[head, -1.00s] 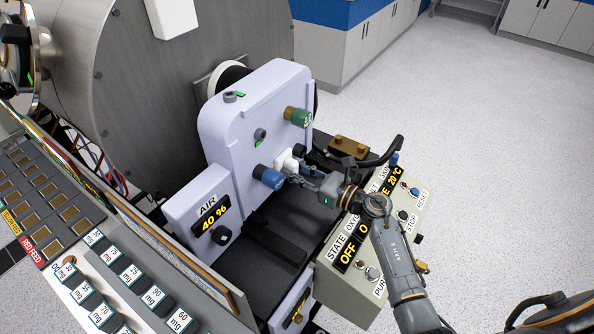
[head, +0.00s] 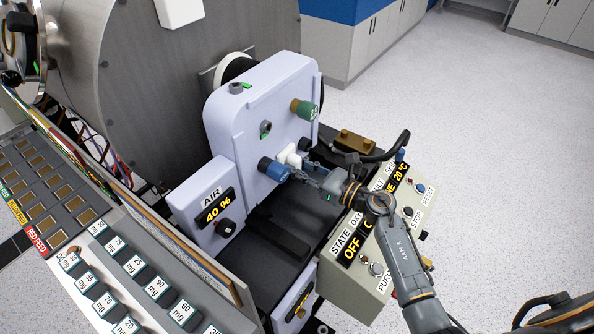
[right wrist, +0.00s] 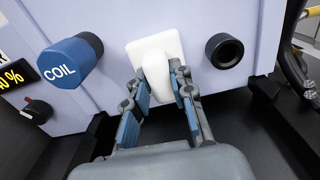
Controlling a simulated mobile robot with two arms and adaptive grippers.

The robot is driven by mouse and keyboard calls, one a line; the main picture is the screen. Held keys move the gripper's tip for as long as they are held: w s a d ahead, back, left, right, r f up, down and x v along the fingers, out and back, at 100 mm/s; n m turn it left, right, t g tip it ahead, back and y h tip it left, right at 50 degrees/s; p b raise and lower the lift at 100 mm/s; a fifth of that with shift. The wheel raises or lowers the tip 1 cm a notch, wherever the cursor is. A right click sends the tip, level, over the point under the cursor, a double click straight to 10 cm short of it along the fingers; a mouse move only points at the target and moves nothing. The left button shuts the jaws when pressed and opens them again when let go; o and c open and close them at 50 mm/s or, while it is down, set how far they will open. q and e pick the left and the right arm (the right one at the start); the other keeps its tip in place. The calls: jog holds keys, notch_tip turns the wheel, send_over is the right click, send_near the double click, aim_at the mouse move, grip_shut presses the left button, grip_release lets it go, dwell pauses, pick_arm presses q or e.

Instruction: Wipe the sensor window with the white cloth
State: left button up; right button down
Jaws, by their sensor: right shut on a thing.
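The white cloth (right wrist: 154,56) is a pale rounded pad with a raised middle, held against the front face of the lilac box. It also shows in the head view (head: 290,156), just right of the blue COIL knob (head: 272,169). My right gripper (right wrist: 160,82) is shut on the cloth's raised part. A dark round port with a thick rim (right wrist: 224,51) sits right of the cloth, apart from it. I cannot tell whether this port is the sensor window or whether the window is hidden behind the cloth. My left gripper is not in view.
A green knob (head: 304,109) projects above the cloth. An AIR panel (head: 213,207) stands at the box's left, and a control panel (head: 372,243) lies under my right arm. A brass block (head: 355,142) and dark handle are behind the gripper. Dose buttons fill the lower left.

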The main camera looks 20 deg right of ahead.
jog(key=shift+w+d+b, duration=0.5)
jog(key=shift+d+b, duration=0.1)
jog(key=shift+b, duration=0.6)
dwell(0.9)
jog(key=shift+b+v, duration=0.5)
jog(key=shift+v, duration=2.5)
